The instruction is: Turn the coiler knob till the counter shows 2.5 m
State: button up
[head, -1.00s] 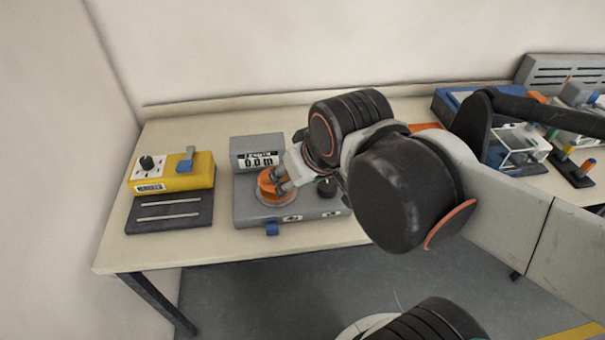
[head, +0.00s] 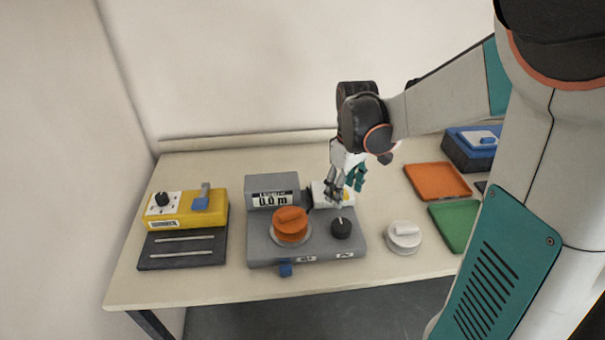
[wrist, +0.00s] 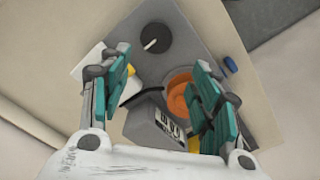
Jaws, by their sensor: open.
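The coiler is a grey unit (head: 262,250) with a counter display (head: 273,199) that reads 0.0 m. An orange spool with a handle (head: 291,224) sits on its left part. The black knob (head: 341,228) with a white mark is on its right part. My gripper (head: 345,195) is open and empty, above and behind the black knob.
A yellow device (head: 180,208) with a dial and a dark slotted plate (head: 182,249) stand at left. A white lidded round piece (head: 404,238) is right of the coiler. Orange (head: 437,181) and green (head: 455,226) trays lie further right. A white-yellow item (head: 322,196) is behind the coiler.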

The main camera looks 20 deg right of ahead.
aim_at(342, 225)
jog(key=f+b, duration=0.1)
jog(key=f, duration=0.3)
jog(key=f+b, duration=0.2)
jog(key=f, duration=0.3)
jog(key=d+f+b, duration=0.1)
jog(key=f+b, duration=0.1)
jog(key=f, duration=0.3)
jog(key=shift+w+f, duration=0.1)
jog(key=shift+w, duration=0.05)
jog(key=shift+c, duration=0.2)
jog(key=c, duration=0.7)
